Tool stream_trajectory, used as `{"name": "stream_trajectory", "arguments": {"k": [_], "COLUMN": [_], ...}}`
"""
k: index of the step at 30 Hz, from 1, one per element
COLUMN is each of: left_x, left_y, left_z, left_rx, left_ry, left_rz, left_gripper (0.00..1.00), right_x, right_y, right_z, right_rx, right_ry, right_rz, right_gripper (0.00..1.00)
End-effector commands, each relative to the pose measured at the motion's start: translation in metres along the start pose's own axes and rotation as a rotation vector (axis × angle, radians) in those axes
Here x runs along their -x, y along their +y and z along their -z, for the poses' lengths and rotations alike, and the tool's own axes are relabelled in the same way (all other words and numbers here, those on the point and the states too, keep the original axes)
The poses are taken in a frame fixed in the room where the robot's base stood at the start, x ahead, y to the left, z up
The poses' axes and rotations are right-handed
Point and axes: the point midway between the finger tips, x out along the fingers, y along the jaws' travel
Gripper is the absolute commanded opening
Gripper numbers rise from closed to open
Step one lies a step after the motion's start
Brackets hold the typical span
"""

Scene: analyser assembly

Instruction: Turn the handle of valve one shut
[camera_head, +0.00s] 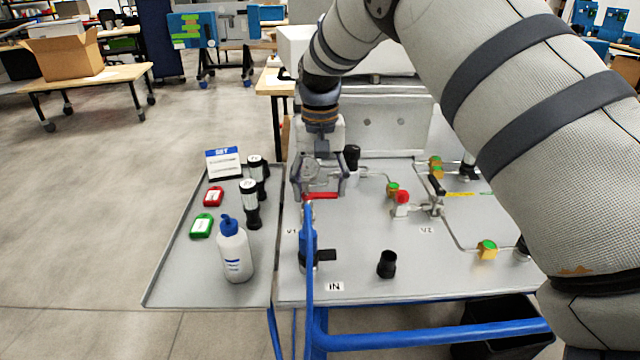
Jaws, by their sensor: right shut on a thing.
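Valve one's red handle (320,196) lies left to right in the picture, just behind the V1 label (292,231) on the grey panel table. My right gripper (321,188) reaches down over it from above and is shut on the handle, one finger near each end. The valve body under the handle is mostly hidden by the gripper and the blue hose (308,250). My left gripper is not in view.
Valve two (434,205) with a black handle and a red part (402,197) stands to the right. A black cup (387,264) stands in front. A side tray (170,285) holds a white bottle (234,250), dark cylinders (251,205), and red and green tags (202,226).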

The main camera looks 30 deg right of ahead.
Motion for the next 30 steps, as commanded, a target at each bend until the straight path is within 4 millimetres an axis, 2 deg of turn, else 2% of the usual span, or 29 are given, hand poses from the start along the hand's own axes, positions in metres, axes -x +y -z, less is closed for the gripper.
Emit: {"name": "stream_trajectory", "arguments": {"k": [12, 13, 15, 25, 28, 30], "left_x": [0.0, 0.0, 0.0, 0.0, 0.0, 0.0], "left_y": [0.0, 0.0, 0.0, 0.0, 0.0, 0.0], "left_z": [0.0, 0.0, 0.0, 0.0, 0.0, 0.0], "left_rx": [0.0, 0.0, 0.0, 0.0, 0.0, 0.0], "left_ry": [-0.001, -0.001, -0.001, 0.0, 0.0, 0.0], "left_rz": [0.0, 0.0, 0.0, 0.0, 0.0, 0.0], "left_gripper": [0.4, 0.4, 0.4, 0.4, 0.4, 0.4], "right_x": [-0.001, -0.001, -0.001, 0.002, 0.015, 0.034], "right_y": [0.0, 0.0, 0.0, 0.0, 0.0, 0.0], "right_z": [-0.001, -0.001, -0.001, 0.0, 0.001, 0.001], "right_rx": [-0.009, -0.009, -0.008, -0.006, -0.006, -0.005], "right_ry": [-0.003, -0.003, -0.003, 0.0, 0.002, 0.005], "right_rz": [-0.001, -0.001, -0.001, 0.0, 0.001, 0.001], "right_gripper": [0.33, 0.65, 0.81, 0.81, 0.81, 0.81]}}
